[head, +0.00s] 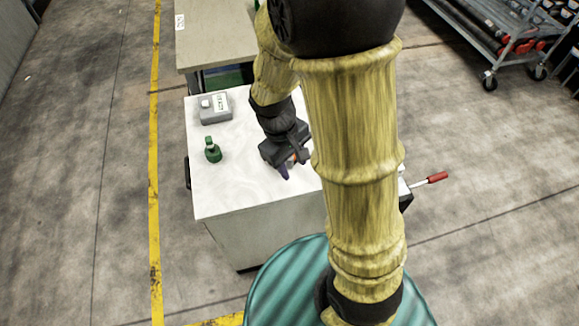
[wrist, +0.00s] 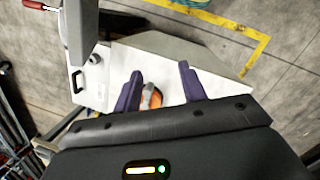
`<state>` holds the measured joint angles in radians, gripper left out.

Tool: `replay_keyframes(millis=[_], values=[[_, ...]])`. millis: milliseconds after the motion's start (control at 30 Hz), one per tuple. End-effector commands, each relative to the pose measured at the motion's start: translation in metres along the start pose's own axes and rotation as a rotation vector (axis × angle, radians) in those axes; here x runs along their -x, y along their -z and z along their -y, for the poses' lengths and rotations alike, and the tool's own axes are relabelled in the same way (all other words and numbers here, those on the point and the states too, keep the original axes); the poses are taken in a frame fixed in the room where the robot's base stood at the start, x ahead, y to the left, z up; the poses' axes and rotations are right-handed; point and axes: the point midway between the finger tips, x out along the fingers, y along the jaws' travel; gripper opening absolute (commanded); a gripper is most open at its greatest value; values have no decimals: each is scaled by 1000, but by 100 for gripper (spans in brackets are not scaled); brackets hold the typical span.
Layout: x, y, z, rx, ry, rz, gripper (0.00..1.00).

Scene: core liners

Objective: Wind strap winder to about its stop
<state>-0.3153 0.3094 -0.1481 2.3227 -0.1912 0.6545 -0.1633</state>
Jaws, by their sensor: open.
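A red-handled crank (head: 430,180), which looks like the strap winder's handle, sticks out to the right of the white-topped cabinet (head: 235,185). My arm hides its inner end. In the wrist view a red grip (wrist: 35,5) shows at the top left corner, partly cut off. My gripper (head: 287,170) is over the right part of the cabinet top, apart from the crank. In the wrist view its two purple fingers (wrist: 160,69) are spread. An orange and dark thing (wrist: 151,97) shows between them; I cannot tell whether it touches them.
A green object (head: 212,152) and a grey box with a label (head: 215,106) stand on the cabinet's left side. A beige table (head: 215,35) is behind. A wheeled rack (head: 500,40) is at the top right. The floor right of the cabinet is clear.

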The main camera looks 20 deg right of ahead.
Motion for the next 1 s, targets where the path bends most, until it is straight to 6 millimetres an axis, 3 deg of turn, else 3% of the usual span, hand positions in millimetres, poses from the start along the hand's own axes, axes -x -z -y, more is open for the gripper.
replay_keyframes(millis=[33, 100, 433, 733, 867, 1000], values=[[-26, 12, 6, 87, -30, 66, 42], [-45, 23, 9, 202, -79, 160, 42], [-111, 85, 27, 669, -409, 620, 42], [-130, 152, 80, 913, -832, 1018, 42], [-127, 166, 100, 938, -943, 1104, 42], [-122, 169, 105, 940, -973, 1128, 42]])
